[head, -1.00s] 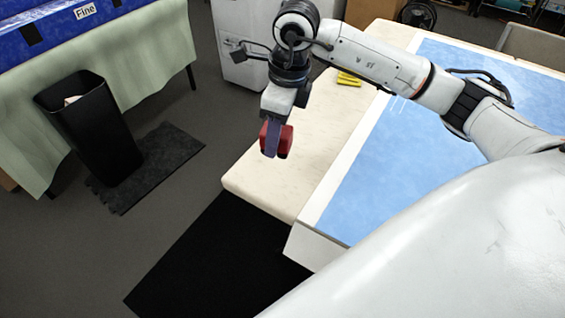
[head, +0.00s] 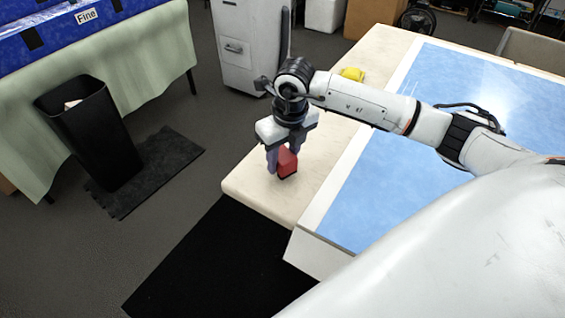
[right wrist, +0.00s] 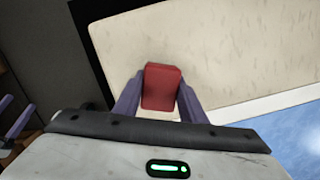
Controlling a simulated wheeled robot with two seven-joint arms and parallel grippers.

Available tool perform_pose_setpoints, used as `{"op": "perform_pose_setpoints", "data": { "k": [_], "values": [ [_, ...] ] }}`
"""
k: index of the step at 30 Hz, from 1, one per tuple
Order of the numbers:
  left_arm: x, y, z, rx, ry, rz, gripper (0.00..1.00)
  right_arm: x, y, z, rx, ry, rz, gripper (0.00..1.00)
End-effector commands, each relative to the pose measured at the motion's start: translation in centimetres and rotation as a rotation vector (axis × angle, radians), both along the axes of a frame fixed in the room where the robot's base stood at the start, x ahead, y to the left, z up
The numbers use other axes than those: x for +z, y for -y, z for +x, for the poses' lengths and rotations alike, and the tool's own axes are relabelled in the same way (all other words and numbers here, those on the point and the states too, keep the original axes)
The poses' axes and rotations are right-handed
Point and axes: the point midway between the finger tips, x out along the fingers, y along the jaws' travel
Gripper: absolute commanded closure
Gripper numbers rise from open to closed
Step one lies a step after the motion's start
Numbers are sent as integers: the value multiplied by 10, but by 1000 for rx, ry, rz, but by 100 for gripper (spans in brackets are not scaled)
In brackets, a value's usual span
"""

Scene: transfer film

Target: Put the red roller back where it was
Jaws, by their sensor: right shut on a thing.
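The red roller (head: 287,161) shows as a small red block between the purple fingers of my right gripper (head: 283,168), over the near left end of the cream table strip (head: 245,182). In the right wrist view the red roller (right wrist: 162,86) sits between both fingertips of the right gripper (right wrist: 161,100), which is shut on it. The cream surface lies behind it there. I cannot tell whether the roller touches the surface. My left gripper is not in the head view.
A blue sheet (head: 375,195) covers the table to the right. A yellow object (head: 353,74) lies farther back on the cream strip. A black bin (head: 88,135) stands on a dark mat (head: 165,160) at the left. The cream strip around the gripper is clear.

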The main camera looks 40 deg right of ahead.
Motion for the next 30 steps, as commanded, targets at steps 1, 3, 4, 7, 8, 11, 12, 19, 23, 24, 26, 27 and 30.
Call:
{"op": "perform_pose_setpoints", "data": {
  "k": [1,3,4,7,8,11,12,19,23,24,26,27,30],
  "values": [
    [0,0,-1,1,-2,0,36,-9,-1,-1,0,-4,0,84],
    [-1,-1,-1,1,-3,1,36,-17,-1,0,0,-1,1,84],
    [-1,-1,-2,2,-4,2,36,-18,0,0,0,-1,1,84],
    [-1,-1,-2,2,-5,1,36,-19,0,0,0,1,1,84],
    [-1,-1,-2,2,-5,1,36,-19,0,0,1,1,1,84],
    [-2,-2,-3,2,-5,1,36,-19,0,0,1,1,1,84],
    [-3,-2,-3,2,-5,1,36,-20,0,0,1,1,0,84],
    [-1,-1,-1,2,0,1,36,-22,0,0,1,0,0,44],
    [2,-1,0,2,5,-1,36,-22,0,0,1,0,0,44],
    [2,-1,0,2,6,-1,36,-22,0,0,1,0,0,44],
    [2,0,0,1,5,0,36,-22,0,0,1,0,0,44],
    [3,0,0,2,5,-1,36,-21,0,0,1,0,0,44],
    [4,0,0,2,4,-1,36,-15,0,0,1,1,0,44]
  ]
}}
